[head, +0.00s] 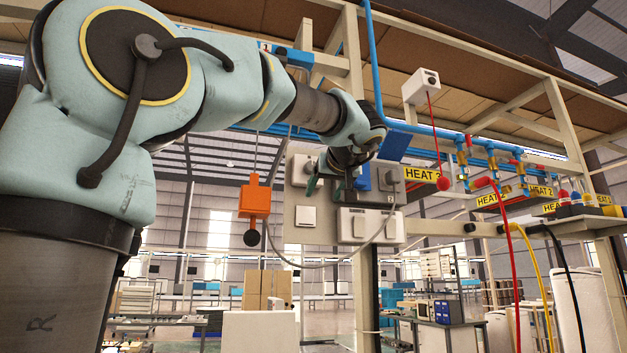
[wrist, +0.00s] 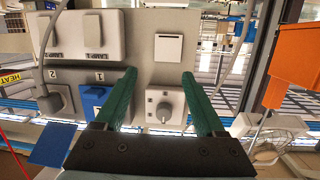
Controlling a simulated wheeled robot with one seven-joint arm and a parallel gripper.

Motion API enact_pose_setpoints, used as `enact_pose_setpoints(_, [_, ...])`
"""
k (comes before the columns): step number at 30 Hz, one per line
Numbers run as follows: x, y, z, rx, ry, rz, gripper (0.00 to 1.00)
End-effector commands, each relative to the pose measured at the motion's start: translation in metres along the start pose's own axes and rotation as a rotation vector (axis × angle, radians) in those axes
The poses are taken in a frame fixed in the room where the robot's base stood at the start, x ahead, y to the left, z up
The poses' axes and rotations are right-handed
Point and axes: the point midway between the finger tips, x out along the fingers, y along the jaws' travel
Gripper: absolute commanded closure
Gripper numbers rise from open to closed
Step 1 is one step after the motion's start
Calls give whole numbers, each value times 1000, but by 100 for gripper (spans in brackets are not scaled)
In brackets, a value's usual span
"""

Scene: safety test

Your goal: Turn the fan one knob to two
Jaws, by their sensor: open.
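The rotary knob (wrist: 163,110) is a small grey dial on a pale square plate, seen in the wrist view between my gripper's fingers. Its number marks are too small to read. My gripper (wrist: 158,75) is open, with one green finger on each side of the plate and a visible gap to the knob. In the head view my gripper (head: 326,184) is in front of the upper left of the grey panel (head: 297,234), and part of the knob's plate (head: 308,164) shows behind it. I cannot tell the gripper's exact distance from the panel.
The panel also bears a white switch (wrist: 168,47), a double lamp switch box (wrist: 78,35), a blue socket (wrist: 94,100) and a grey plug (wrist: 52,100) with a cable. An orange box (head: 254,201) hangs left of the panel. Yellow HEAT labels and hoses are at right.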

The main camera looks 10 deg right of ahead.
Motion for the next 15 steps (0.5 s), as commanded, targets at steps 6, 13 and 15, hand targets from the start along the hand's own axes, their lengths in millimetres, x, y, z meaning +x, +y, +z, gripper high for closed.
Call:
enact_pose_setpoints(6, [-52, -12, -76, -192, 179, -5, 28])
enact_pose_setpoints(13, [-41, -15, -90, -211, 196, -11, 28])
enact_pose_setpoints(15, [-29, -16, -93, -211, 195, -11, 28])
